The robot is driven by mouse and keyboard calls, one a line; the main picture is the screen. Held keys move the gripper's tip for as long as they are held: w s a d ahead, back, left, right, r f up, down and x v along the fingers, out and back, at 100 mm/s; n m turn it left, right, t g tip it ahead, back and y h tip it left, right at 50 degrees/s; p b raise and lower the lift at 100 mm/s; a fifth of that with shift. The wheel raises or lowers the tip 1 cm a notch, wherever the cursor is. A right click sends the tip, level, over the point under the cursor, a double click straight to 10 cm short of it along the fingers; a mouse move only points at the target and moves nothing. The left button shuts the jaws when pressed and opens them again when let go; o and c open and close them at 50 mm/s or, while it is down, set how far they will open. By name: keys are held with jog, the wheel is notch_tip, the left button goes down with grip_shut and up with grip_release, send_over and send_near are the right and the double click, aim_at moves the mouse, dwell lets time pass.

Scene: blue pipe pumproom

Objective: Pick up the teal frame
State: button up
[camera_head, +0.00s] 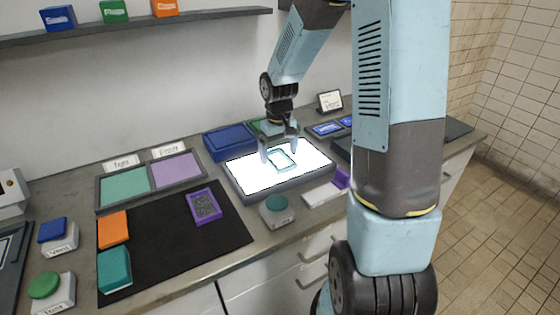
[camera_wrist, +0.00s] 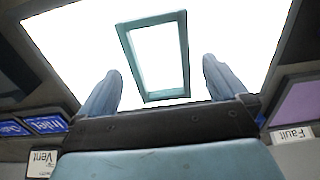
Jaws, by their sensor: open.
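The teal frame (camera_head: 281,153) is a thin rectangular ring lying on the bright white light panel (camera_head: 310,157). It also shows in the wrist view (camera_wrist: 131,62), just beyond my fingertips, with the lit panel showing through its opening. My gripper (camera_head: 279,148) is open and hangs over the panel, its two fingers on either side of the frame in the head view. In the wrist view my fingers (camera_wrist: 163,84) are spread wider than the frame, with nothing between them. I cannot tell the exact height of the fingertips above the panel.
A blue tray (camera_head: 229,141) stands behind the panel. A button box with a teal top (camera_head: 277,207) stands before it. A black mat (camera_head: 170,245) at the left holds a purple framed piece (camera_head: 205,206), an orange block (camera_head: 113,229) and a teal block (camera_head: 114,269).

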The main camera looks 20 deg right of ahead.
jog(key=shift+f, duration=0.7)
jog(key=c, duration=1.2)
